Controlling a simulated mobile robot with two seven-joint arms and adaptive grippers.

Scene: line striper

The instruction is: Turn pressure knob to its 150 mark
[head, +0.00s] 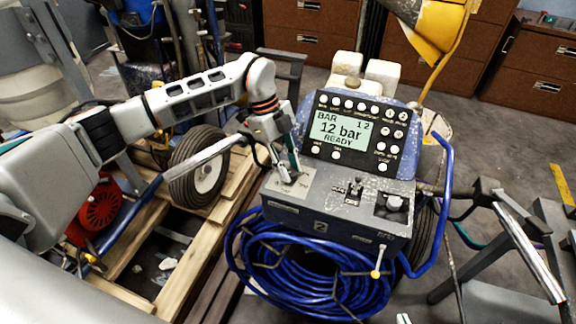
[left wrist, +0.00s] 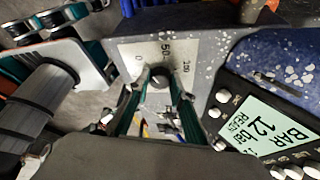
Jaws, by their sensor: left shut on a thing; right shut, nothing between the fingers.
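The pressure knob (left wrist: 159,80) is a small dark knob on a light metal plate (left wrist: 203,48) with printed marks. In the left wrist view a 0 stands at the plate's left, a 50 at the middle, and a larger number, too blurred to read surely, at the right. The knob seems to point near the 50. My left gripper (left wrist: 158,88) is shut on the knob, one finger on each side. In the head view my left gripper (head: 290,177) reaches down to the plate (head: 291,186) and hides the knob. My right gripper is in neither view.
A display panel (head: 340,131) reading 12 bar READY stands just right of my left gripper. A small lever (head: 354,187) and a dark box with a round white-topped part (head: 394,203) sit farther right. A coiled blue hose (head: 300,270) hangs in front.

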